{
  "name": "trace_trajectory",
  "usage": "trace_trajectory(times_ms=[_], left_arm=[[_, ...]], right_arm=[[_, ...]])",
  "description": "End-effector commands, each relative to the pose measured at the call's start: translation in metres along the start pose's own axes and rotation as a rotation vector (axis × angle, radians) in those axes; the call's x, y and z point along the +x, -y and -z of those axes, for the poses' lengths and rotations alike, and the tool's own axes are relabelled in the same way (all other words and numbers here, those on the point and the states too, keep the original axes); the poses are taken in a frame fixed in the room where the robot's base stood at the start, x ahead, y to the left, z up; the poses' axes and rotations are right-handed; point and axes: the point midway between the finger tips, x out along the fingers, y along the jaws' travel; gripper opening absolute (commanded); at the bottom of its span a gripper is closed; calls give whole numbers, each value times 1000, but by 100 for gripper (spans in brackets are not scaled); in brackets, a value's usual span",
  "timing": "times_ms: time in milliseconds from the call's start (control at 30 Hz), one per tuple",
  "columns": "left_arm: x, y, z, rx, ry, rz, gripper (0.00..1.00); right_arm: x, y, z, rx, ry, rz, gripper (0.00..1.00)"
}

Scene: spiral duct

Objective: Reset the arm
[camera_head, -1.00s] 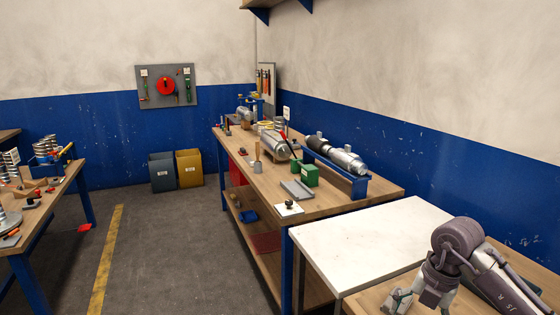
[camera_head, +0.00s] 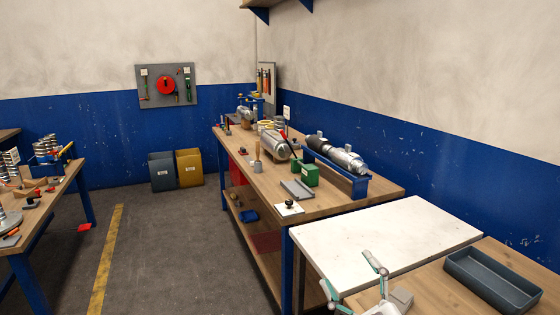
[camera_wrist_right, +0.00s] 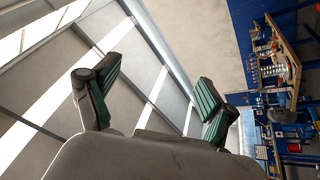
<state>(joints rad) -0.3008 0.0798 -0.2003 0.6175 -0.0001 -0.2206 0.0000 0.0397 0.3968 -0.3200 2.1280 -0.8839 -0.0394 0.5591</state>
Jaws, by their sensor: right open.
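My right gripper (camera_head: 350,275) shows at the bottom of the head view, with its two green-padded fingers spread apart and pointing up. It is in front of the white-topped table and left of the wooden table at the lower right. In the right wrist view the gripper (camera_wrist_right: 157,84) is open with nothing between the fingers. That view looks toward the ceiling, with a wall and a bench of tools at its right side. My left gripper is not in view.
The white-topped table (camera_head: 385,235) is bare. A dark grey tray (camera_head: 490,280) lies on the wooden table at the lower right. The long workbench (camera_head: 335,203) holds metal duct pieces (camera_head: 275,146) and a green box (camera_head: 306,174). The floor (camera_head: 175,255) left of it is clear.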

Motion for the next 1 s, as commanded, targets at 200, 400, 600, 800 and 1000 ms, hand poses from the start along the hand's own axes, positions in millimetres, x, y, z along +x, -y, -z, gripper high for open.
trace_trajectory(times_ms=[200,400,600,800,1000], left_arm=[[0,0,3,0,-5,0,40],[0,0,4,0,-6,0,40],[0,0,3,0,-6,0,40],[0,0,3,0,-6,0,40],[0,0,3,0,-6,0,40]], right_arm=[[-111,8,-107,288,710,-184,85],[-222,63,-137,454,1202,-78,85],[-292,103,-125,551,1468,69,85],[-343,131,-102,624,1649,218,85],[-370,159,-108,656,1738,309,85]])
